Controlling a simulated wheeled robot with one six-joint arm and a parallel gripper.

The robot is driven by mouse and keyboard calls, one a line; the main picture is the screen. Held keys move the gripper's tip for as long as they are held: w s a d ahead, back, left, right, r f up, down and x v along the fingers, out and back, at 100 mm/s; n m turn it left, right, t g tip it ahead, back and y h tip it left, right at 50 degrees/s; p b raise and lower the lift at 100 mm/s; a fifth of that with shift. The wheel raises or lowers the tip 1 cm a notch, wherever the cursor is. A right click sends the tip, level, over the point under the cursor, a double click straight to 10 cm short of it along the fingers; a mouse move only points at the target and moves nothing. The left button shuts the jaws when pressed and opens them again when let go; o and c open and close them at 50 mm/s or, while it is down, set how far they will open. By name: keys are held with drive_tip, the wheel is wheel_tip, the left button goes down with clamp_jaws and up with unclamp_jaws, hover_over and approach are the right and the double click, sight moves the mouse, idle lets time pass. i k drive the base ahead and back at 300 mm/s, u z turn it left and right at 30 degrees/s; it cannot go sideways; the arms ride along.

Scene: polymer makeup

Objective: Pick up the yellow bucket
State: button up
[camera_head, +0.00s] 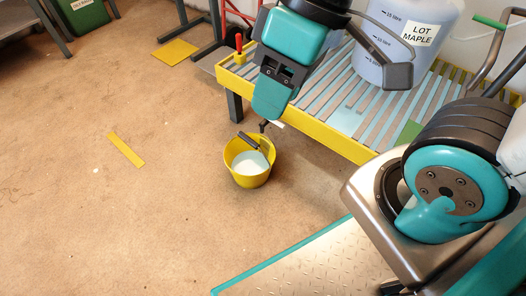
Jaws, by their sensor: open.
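The yellow bucket (249,181) stands upright on the floor near the middle of the head view, with pale, whitish contents (250,163) inside. A dark bar-like piece (249,143) lies across its far rim; I cannot tell whether it is the handle or a tool. My gripper (270,126) hangs from my teal arm just above the bucket's far side. It is open and small in the picture, and appears apart from the bucket. My arm hides part of the platform behind it.
A yellow-edged slatted platform (322,136) stands just behind and right of the bucket, carrying a large translucent container (397,50). A yellow strip (126,149) and a yellow plate (176,52) lie on the floor. The floor left of the bucket is mostly clear.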

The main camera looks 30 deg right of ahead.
sight(250, 157)
drive_tip(key=z, duration=0.1)
drive_tip(key=k, duration=1.05)
drive_tip(key=u, duration=0.2)
